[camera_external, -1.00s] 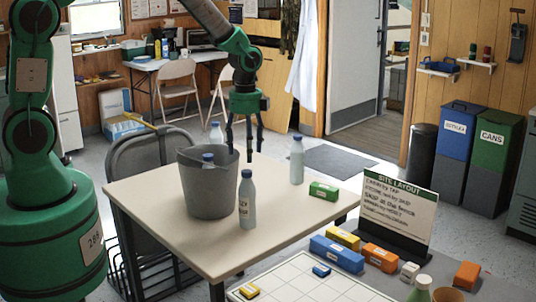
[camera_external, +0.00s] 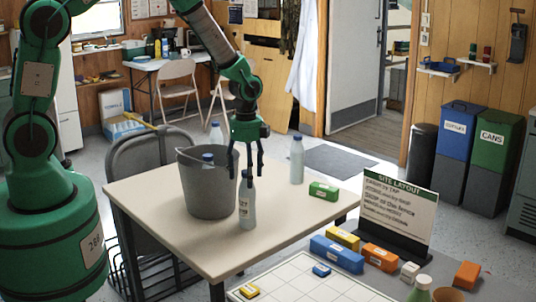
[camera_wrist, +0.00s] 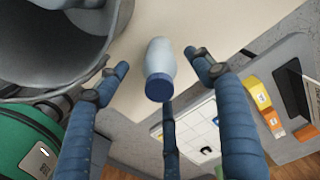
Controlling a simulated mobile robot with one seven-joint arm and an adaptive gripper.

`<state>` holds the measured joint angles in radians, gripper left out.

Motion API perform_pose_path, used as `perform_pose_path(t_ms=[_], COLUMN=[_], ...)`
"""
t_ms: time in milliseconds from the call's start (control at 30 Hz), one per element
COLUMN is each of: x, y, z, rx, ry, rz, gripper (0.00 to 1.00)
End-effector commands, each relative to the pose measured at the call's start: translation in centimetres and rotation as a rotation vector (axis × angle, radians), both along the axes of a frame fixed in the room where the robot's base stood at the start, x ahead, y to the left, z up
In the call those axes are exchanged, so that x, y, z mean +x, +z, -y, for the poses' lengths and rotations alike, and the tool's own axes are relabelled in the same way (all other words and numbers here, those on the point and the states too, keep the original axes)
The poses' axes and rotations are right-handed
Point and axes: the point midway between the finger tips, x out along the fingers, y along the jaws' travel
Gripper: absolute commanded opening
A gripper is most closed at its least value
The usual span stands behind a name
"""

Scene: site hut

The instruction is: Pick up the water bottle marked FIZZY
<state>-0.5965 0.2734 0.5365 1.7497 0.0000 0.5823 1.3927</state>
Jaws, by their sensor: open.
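A pale blue water bottle with a dark blue cap (camera_external: 247,208) stands upright at the table's front edge, right of the bucket. It bears a label with vertical lettering too small to read. My gripper (camera_external: 246,173) is open, pointing down over this bottle, its fingertips around cap height. In the wrist view the bottle (camera_wrist: 160,58) shows between the spread blue fingers, with a gap on both sides. Similar bottles stand at the table's right (camera_external: 297,160), behind the bucket (camera_external: 216,134) and inside the bucket (camera_external: 208,158). I see no readable marking on them.
The grey bucket (camera_external: 207,190) stands close left of the front bottle; its rim also shows in the wrist view (camera_wrist: 85,65). A green block (camera_external: 323,191) lies to the right on the table (camera_external: 170,215). A sign board (camera_external: 398,210) and coloured blocks stand on the nearer surface.

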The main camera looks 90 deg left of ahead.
Motion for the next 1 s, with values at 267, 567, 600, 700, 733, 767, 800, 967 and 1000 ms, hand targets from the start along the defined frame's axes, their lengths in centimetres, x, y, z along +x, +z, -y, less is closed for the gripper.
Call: perform_pose_path(t_ms=[267,567,600,700,733,767,800,967,1000], x=[0.0,0.0,0.0,-0.1,-0.1,-0.1,0.0,0.0,0.0], y=[-0.1,-1.6,-2.1,-3.3,-3.7,-4.0,-4.4,-5.2,-5.3], z=[0.0,0.2,0.2,0.4,0.4,0.4,0.3,0.3,0.3], rx=[0.000,-0.001,-0.001,-0.001,-0.001,-0.001,-0.001,0.000,0.000], ry=[0.000,0.000,0.000,0.000,0.000,0.000,0.000,0.000,0.000], rz=[0.000,-0.001,-0.001,-0.001,-0.001,-0.001,-0.001,0.000,0.000], gripper=[0.67,0.67,0.67,0.67,0.67,0.67,0.67,0.67,0.67])
